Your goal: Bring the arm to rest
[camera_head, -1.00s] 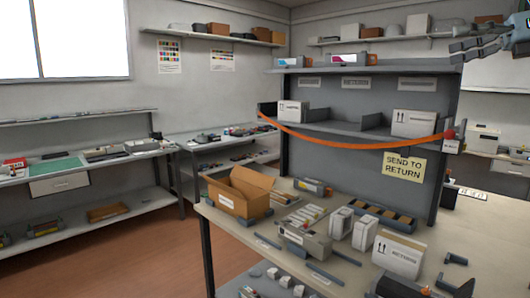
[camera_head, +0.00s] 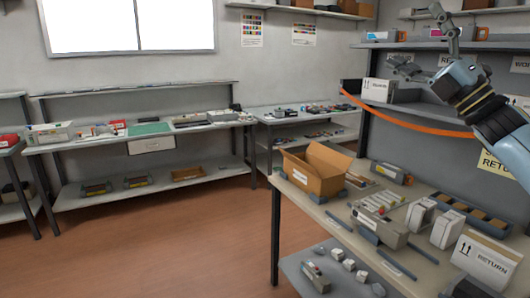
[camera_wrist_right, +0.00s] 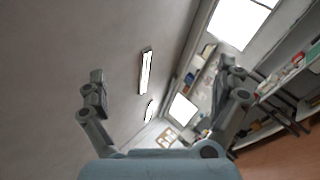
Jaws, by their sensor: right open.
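My right gripper (camera_head: 422,42) shows at the upper right of the head view, raised in front of the grey shelf unit. Its fingers are spread apart with nothing between them. In the right wrist view my right gripper (camera_wrist_right: 160,88) is open and empty, its two fingers wide apart against the ceiling and walls. My left gripper is in neither view.
A workbench (camera_head: 336,222) at the right holds an open cardboard box (camera_head: 316,170), a return box (camera_head: 486,262) and several cartridges. An orange strap (camera_head: 400,122) hangs across the shelf unit. Side benches (camera_head: 90,148) line the wall. The floor (camera_head: 170,245) between is clear.

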